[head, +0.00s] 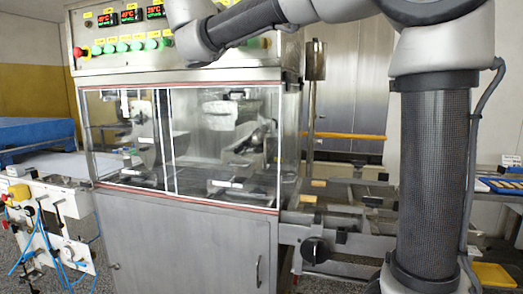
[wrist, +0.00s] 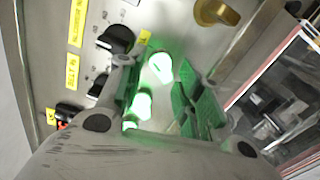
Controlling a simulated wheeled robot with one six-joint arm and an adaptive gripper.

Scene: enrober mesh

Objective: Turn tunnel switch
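The control panel (head: 120,27) is at the top of the machine in the head view, with a row of green buttons (head: 123,46). My arm covers its right part, and my gripper is hidden there. In the wrist view my gripper (wrist: 160,95) is open, its two green-lit fingers apart over the panel. Glowing green-white lamps (wrist: 160,68) show between the fingers, with nothing visibly gripped. A black rotary switch (wrist: 115,40) is just left of the fingers; another black switch (wrist: 98,87) sits lower, partly hidden by the left finger. I cannot tell which switch is labelled tunnel.
Yellow labels, including "BELT IN" (wrist: 72,70), mark the panel. A brass-coloured knob (wrist: 215,12) is at the top of the wrist view. A red button (head: 78,52) is at the panel's left end. Glass doors (head: 180,145) are below the panel; a conveyor frame (head: 345,200) stands right.

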